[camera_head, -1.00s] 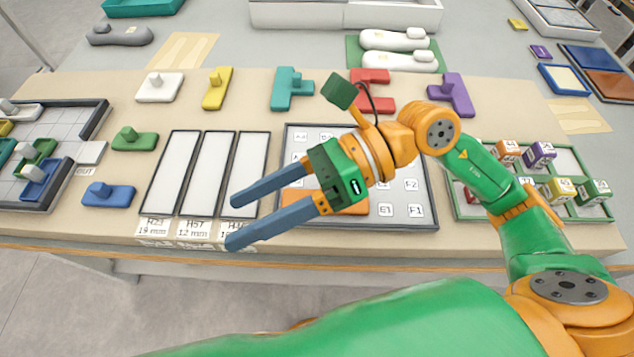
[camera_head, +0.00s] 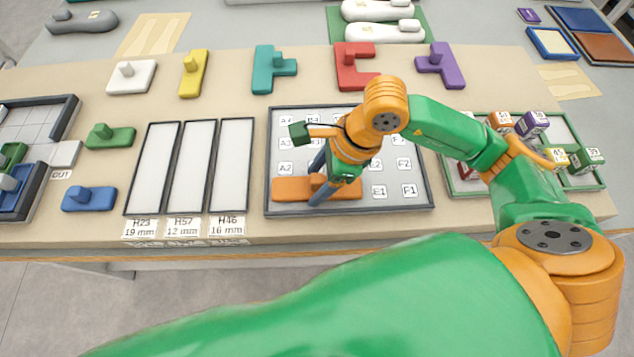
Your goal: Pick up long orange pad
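The long orange pad (camera_head: 291,190) lies flat along the front left of the grey lettered board (camera_head: 395,204), with a small knob on top near its middle. My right gripper (camera_head: 316,186) points down over the pad, its blue-grey fingers on either side of the knob. The fingers look apart, one behind the pad and one in front of it. Contact with the knob cannot be made out. The pad still rests on the board. My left gripper is not in the view.
Three empty framed trays (camera_head: 192,167) stand left of the board. Green (camera_head: 112,137) and blue (camera_head: 88,199) pads lie farther left. Teal (camera_head: 268,72), red (camera_head: 352,68) and purple (camera_head: 441,66) pieces lie behind the board. A tray of labelled cubes (camera_head: 577,186) stands at the right.

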